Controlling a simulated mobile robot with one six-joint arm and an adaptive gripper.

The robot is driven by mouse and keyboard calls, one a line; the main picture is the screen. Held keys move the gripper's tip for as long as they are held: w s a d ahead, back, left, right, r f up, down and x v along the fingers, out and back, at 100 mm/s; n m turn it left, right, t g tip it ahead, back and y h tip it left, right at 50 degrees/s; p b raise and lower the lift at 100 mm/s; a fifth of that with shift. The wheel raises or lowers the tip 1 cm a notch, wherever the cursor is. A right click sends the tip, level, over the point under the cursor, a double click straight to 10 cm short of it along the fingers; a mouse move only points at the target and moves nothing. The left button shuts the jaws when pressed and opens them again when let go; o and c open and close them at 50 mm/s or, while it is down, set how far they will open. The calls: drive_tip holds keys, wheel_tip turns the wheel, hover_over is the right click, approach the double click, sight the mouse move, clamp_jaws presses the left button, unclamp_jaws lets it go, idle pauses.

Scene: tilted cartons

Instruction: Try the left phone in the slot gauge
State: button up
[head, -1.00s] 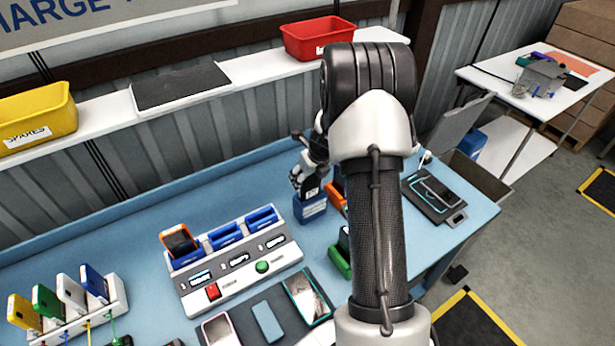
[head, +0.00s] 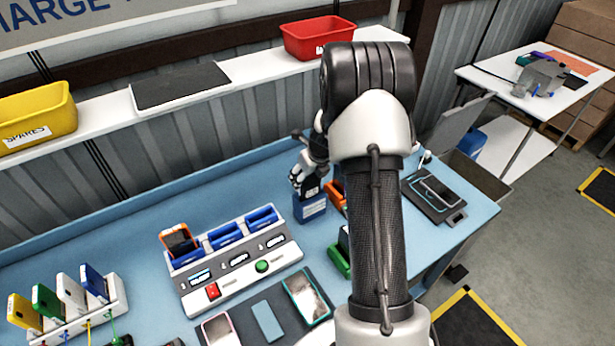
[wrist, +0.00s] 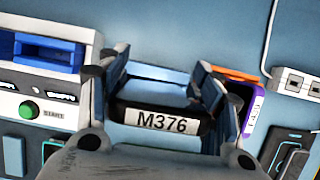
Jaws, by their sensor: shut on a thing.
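My gripper (head: 307,182) is shut on a dark phone (head: 311,191). In the wrist view the phone's near edge (wrist: 160,121) carries a white label reading M376, with a finger on each side. Directly below the phone in the head view is a blue block (head: 311,209), likely the slot gauge. A blue surface also shows between the fingers in the wrist view (wrist: 158,76). The phone's lower end is hidden, so I cannot tell how deep it sits in the block.
An orange block (head: 336,194) stands close right of the gripper; a purple labelled item (wrist: 254,112) shows beside it. A green block (head: 339,262) is nearer. A white unit (head: 238,258) with blue bays stands left. A dark pad (head: 433,198) lies right. Blue table behind the unit is clear.

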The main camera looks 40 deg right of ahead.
idle(0.3)
drive_tip(key=shift+r+p, duration=2.95)
drive_tip(key=shift+p, duration=0.15)
